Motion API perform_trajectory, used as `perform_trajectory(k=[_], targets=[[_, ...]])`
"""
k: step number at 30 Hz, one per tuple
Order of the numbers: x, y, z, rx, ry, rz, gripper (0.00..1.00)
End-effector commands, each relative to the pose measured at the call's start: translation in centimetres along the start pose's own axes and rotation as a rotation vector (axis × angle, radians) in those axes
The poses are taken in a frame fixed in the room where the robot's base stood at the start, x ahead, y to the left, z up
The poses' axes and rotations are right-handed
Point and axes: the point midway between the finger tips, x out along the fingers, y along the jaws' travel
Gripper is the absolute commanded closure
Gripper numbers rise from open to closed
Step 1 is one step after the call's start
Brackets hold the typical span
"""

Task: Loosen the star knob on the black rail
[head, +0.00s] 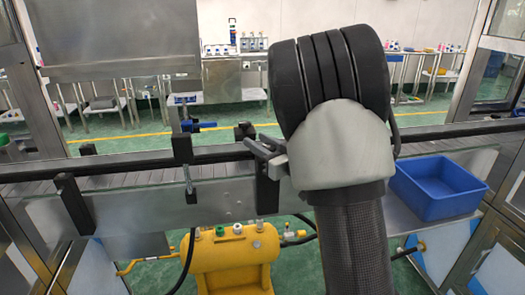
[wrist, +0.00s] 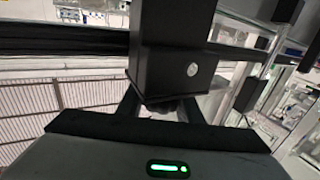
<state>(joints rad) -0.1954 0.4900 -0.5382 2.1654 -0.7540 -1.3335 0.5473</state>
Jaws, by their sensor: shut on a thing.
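The black rail (head: 120,160) runs along the far side of the conveyor, with black bracket blocks on it. My gripper (head: 264,155) reaches from the right to one of these blocks (head: 267,185). In the wrist view the same kind of black block (wrist: 175,50), with a round silver screw head, stands right in front of my gripper (wrist: 165,108). The two dark fingers close in on a small dark knob (wrist: 163,106) under the block's lower end. The knob is mostly in shadow; its star shape cannot be made out. In the head view the knob is hidden.
Another black clamp (head: 183,150) stands on the rail to the left. A blue bin (head: 437,190) sits on a shelf at the right. A yellow tank (head: 235,258) with fittings stands below the conveyor (head: 140,180). Steel frame posts bound both sides.

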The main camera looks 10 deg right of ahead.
Motion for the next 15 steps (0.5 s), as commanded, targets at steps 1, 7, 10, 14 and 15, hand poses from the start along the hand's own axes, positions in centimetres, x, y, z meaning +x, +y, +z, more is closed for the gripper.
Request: perform_trajectory(k=[1,7,10,14,15], targets=[[-0.1,0.3,0.1,-0.003,0.002,-0.037,0.90],[-0.2,-0.4,0.0,-0.001,0.001,-0.228,0.90],[-0.3,-0.8,-0.1,0.000,0.000,-0.324,0.90],[-0.4,-1.3,-0.2,0.001,-0.001,-0.449,0.90],[-0.5,-1.4,-0.2,0.000,-0.001,-0.485,0.90]])
